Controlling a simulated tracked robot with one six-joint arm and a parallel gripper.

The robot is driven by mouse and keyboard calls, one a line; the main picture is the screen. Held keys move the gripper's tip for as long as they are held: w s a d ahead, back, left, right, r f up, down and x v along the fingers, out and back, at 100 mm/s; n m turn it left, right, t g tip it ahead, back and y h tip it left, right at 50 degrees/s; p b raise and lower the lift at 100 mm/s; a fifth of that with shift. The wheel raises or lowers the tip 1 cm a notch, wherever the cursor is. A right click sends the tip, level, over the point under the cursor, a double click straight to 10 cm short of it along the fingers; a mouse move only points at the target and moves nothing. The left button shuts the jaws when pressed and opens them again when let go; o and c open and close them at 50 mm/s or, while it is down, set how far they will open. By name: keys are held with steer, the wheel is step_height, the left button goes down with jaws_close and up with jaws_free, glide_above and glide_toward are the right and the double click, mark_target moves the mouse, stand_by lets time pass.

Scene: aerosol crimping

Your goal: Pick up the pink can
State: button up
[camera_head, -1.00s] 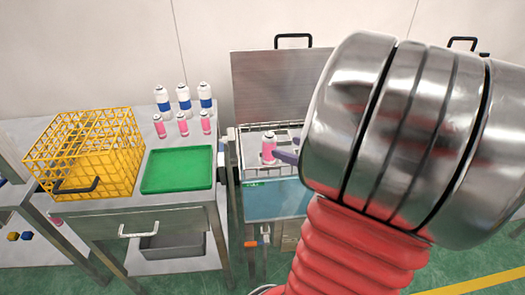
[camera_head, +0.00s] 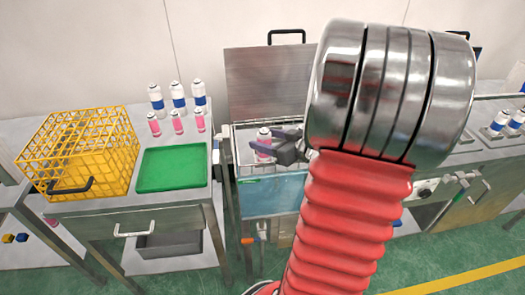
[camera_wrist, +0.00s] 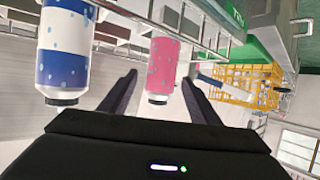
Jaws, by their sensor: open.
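A pink can (camera_head: 264,138) with a white top stands in the wire-railed metal bath (camera_head: 245,160) with the raised lid. My gripper (camera_head: 272,142) is at it, with dark purple fingers open on either side. In the wrist view, which looks upside down, the same pink can (camera_wrist: 163,68) lies between the two spread fingers (camera_wrist: 158,82), with gaps visible beside it. Three more pink cans (camera_head: 177,122) stand on the left table. My wrist and red sleeve hide part of the bath.
A blue-and-white can (camera_wrist: 64,50) is close beside my gripper in the wrist view. A yellow wire basket (camera_head: 85,155), a green tray (camera_head: 172,168) and three blue-and-white cans (camera_head: 178,98) are on the left table. The raised lid (camera_head: 268,82) stands behind the bath.

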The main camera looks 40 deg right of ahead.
steer(key=shift+w+f, duration=0.1)
steer(key=shift+w, duration=0.1)
steer(key=shift+x, duration=2.6)
steer(key=c, duration=1.2)
